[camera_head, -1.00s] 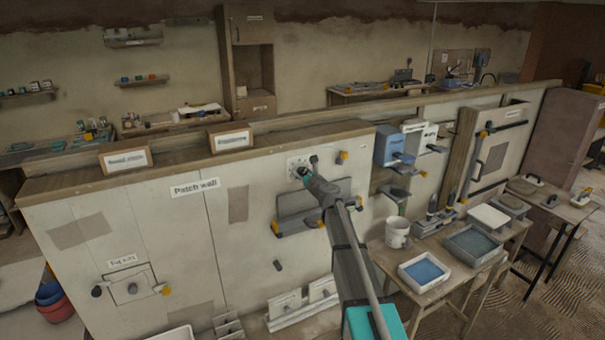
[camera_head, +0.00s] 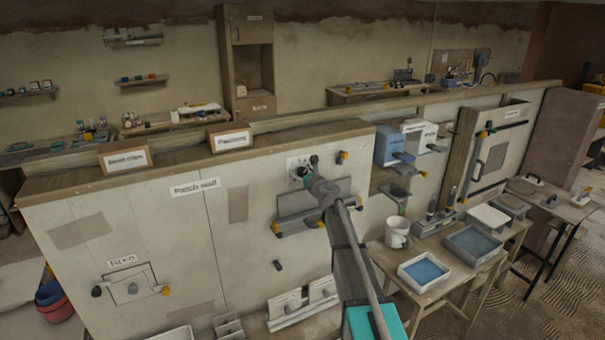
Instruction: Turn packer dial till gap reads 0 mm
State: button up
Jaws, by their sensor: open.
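The dial plate (camera_head: 295,164) is a small pale square on the patch wall, below the wall's top ledge. My gripper (camera_head: 306,172) is at the plate's lower right, its dark jaws at or just in front of it. It is open. The dial's knob is hidden or too small to make out behind the jaws, so I cannot tell whether they touch it. No gap reading is legible. A grey panel (camera_head: 292,204) with a ledge sits on the wall just below, partly behind my arm.
A dark knob with a yellow end (camera_head: 342,157) is on the wall right of the plate. A blue box (camera_head: 393,145) hangs farther right. A table at right holds a mug (camera_head: 397,232) and a blue-filled tray (camera_head: 424,271). The wall left of the dial is mostly clear.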

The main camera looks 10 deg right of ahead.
jog(key=shift+s, duration=0.15)
jog(key=v, duration=1.1)
jog(key=shift+s, duration=0.3)
jog(key=shift+d, duration=0.1)
jog(key=s+a+f+n+g+y+b, duration=0.2)
jog(key=s+a+f+n+g+b, duration=0.6)
jog(key=s+f+n, duration=0.75)
jog(key=s+d+f+n+g+h+b, duration=0.1)
jog(key=s+d+f+n+g+h, duration=0.1)
jog(key=s+f+n, duration=0.5)
jog(key=s+d+f+n+g+h+b, duration=0.2)
jog(key=s+f+n+g+h, duration=0.3)
jog(key=s+f+n+g, duration=0.2)
jog(key=s+n, duration=0.2)
jog(key=s, duration=0.2)
jog(key=shift+s+d+f+h+b, duration=0.2)
jog(key=shift+d+f+h+b, duration=0.05)
jog(key=shift+f+h+b, duration=0.05)
jog(key=shift+c, duration=0.2)
dwell(0.4)
